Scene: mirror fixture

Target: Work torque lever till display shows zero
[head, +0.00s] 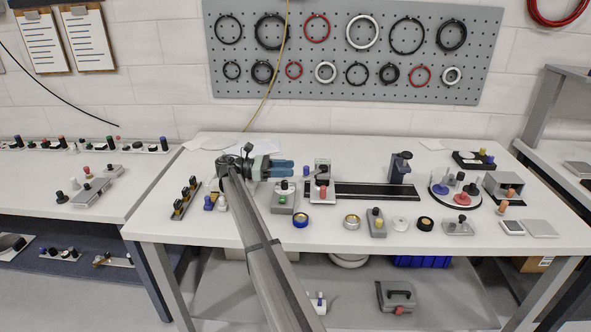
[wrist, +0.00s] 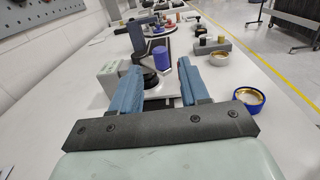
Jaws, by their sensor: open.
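My gripper (head: 290,168) is open and empty above the left part of the table, its blue fingers pointing right. In the wrist view the fingers (wrist: 162,72) spread on either side of a dark round knob (wrist: 151,78) and a blue cylinder (wrist: 161,58) ahead; I see no contact. A small grey block unit (head: 322,164) with a dark arm-like part stands just right of the fingertips. A red knob on a light base (head: 322,193) is in front of it. I cannot tell which part is the torque lever. No display reading is legible.
A box with a green button (head: 283,200) stands below the gripper. A black rail (head: 365,191) runs right to a dark upright bracket (head: 400,168). A blue-rimmed cup (head: 300,221) and several small parts line the front. A round tray (head: 440,197) stands at right.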

